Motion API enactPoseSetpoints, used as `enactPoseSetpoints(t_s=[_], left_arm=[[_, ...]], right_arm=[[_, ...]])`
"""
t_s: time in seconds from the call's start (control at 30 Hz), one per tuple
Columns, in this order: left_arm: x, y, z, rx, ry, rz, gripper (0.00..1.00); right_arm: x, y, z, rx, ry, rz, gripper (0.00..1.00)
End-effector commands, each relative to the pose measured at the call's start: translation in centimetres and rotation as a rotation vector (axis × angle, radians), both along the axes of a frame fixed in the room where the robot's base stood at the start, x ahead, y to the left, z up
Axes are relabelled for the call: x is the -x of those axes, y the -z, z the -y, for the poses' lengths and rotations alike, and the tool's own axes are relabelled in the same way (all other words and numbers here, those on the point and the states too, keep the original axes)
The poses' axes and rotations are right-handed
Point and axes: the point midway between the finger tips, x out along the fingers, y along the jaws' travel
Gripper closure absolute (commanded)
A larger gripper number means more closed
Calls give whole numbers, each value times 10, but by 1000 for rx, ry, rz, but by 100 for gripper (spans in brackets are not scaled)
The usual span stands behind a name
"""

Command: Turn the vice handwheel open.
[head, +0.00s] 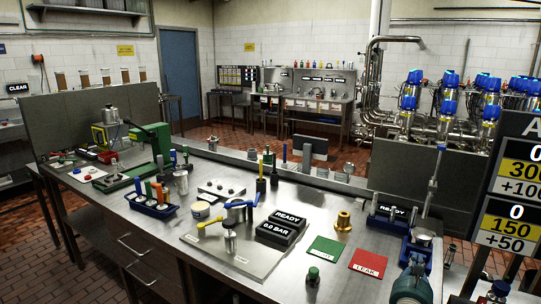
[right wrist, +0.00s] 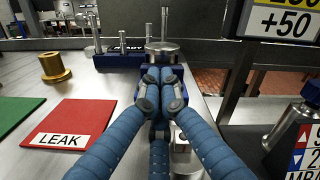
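A small blue vice (head: 416,250) stands near the right front of the steel bench, with a round grey metal handwheel (head: 423,235) on top. In the right wrist view the handwheel (right wrist: 163,47) lies flat just beyond my fingertips, with a post rising from it. The blue vice body (right wrist: 182,72) is partly hidden behind my fingers. My right gripper (head: 414,266) is at the near side of the vice. In the wrist view its blue ribbed fingers (right wrist: 160,78) meet at the tips, with nothing visible between them. Contact with the vice cannot be told. My left gripper is not in view.
A red LEAK mat (head: 368,263), a green mat (head: 325,251) and a brass fitting (head: 343,221) lie left of the vice. A tall metal post (head: 434,182) stands behind it. A score board (head: 508,190) is at the right.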

Motion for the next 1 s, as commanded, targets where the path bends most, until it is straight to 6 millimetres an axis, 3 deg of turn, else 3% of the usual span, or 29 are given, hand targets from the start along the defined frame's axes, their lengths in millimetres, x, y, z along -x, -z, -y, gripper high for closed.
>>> enactPoseSetpoints(t_s=[0.27,1.0], left_arm=[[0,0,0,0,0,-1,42],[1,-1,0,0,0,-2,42]], right_arm=[[-2,-5,4,4,6,6,100],[-14,7,-18,-3,-6,3,100]])
